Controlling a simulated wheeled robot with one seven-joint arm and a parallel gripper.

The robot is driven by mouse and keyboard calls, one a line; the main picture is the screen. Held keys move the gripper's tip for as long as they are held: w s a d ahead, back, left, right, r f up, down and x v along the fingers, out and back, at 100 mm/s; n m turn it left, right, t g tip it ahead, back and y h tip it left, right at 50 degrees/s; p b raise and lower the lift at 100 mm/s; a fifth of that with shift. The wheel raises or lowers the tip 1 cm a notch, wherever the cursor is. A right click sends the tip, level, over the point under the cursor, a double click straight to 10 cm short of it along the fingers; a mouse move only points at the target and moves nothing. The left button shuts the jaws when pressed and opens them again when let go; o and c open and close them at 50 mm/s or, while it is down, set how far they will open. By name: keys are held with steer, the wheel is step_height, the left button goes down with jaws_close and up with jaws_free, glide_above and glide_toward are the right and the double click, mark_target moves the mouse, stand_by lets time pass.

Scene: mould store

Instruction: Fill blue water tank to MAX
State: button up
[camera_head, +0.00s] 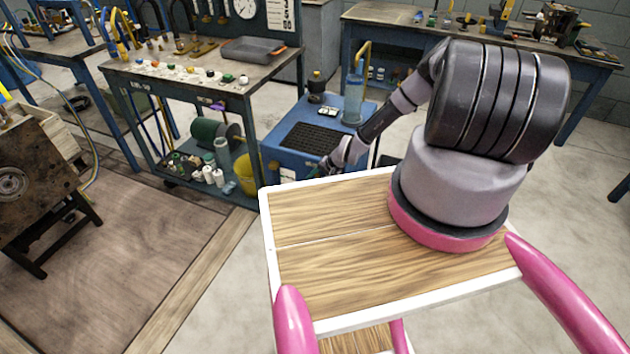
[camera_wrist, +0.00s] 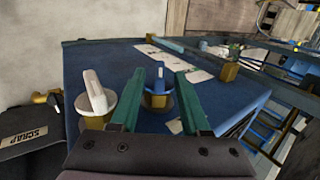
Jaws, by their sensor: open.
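My gripper (camera_head: 325,168) is at the front of a blue unit (camera_head: 290,146) in the head view. In the wrist view its two green fingers (camera_wrist: 158,86) are open, one on each side of a blue-handled knob (camera_wrist: 158,98). I cannot tell whether they touch it. A second knob with a white handle and yellow base (camera_wrist: 97,98) is just left of the fingers. A clear bluish cylinder (camera_head: 353,99), which looks like the water tank, stands upright on the unit's back right. Its level and any MAX mark are too small to read.
A black grate (camera_head: 313,138) lies on the unit's top. A yellow bucket (camera_head: 246,174) and a workbench (camera_head: 190,80) stand to the left. A dark bin marked SCRAP (camera_wrist: 24,135) is at the lower left of the wrist view. Bare floor (camera_head: 225,265) lies in front.

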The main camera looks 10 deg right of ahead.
steer(key=v, duration=1)
steer(key=shift+s+d+r, duration=0.1)
steer(key=shift+r, duration=0.1)
stand_by(6.8)
